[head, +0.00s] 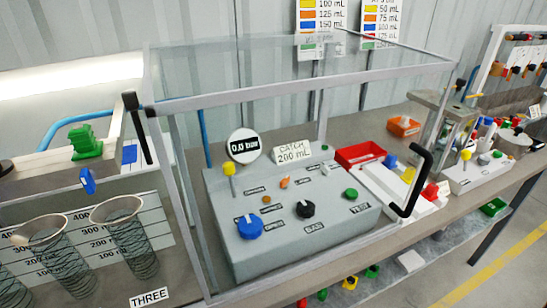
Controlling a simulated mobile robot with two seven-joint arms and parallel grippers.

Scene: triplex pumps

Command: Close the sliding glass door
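A clear glass enclosure with a pale frame (300,88) stands on the bench around a grey control box. A black bracket-shaped handle (412,182) shows at the front right of the enclosure. Another black handle (137,125) stands at its front left corner. The glass is nearly invisible, so I cannot tell which pane is the sliding door or how far it is open. Neither of my grippers is in view.
The grey control box (285,245) carries a blue knob (250,227), a black knob and a round gauge (243,146). Measuring cylinders (131,240) stand at left. A red tray (360,154) and more equipment crowd the bench at right.

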